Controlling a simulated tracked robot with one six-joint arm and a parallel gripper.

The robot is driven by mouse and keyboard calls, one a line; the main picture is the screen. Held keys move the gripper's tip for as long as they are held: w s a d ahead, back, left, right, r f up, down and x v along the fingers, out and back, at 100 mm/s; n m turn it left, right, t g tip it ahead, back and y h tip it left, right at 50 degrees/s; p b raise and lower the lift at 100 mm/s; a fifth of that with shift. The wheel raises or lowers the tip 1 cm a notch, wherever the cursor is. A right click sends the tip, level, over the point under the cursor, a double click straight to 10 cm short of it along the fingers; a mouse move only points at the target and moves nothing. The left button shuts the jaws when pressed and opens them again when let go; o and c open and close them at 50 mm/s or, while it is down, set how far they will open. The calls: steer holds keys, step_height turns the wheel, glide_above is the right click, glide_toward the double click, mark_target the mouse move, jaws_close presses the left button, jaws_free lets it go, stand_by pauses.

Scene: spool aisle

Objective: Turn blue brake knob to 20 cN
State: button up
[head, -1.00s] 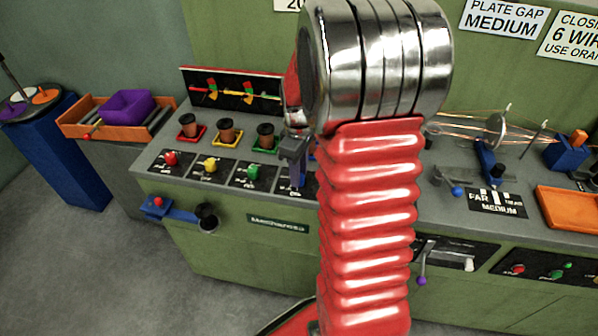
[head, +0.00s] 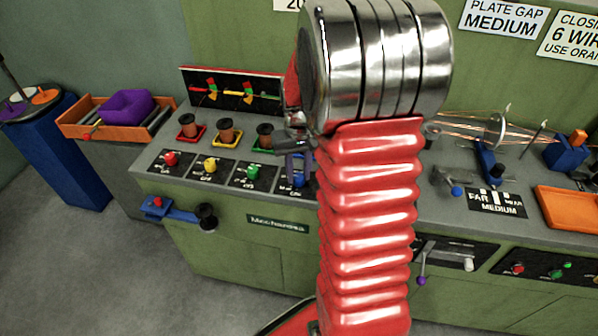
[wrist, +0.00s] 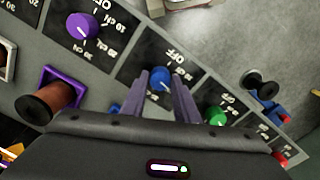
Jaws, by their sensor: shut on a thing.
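The blue brake knob (head: 299,181) sits on a black dial plate, fourth in the row on the sloping console front. In the wrist view the blue knob (wrist: 159,77) is between the tips of my two purple-grey fingers, with OFF printed on the plate beside it. My gripper (head: 297,166) is shut on the knob; its fingers (wrist: 163,82) also show in the wrist view. A small white mark shows on the knob's face, but the value it points at is too small to tell. My red arm hides part of the plate in the head view.
A green knob (wrist: 215,114) and a purple knob (wrist: 82,26) flank the blue one. Red (head: 170,158) and yellow (head: 210,165) knobs sit farther left. Brown spools (head: 225,131) stand behind the row. A blue crank with a black handle (head: 207,217) juts from the console front.

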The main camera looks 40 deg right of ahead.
mark_target(299, 177)
steer(key=shift+m, duration=1.2)
steer(key=shift+w, duration=0.1)
steer(key=o, duration=1.1)
steer(key=shift+c, duration=0.2)
steer(key=shift+r, duration=0.1)
step_height(299, 177, up, 14)
steer(key=shift+f, duration=0.2)
steer(key=shift+s, duration=0.2)
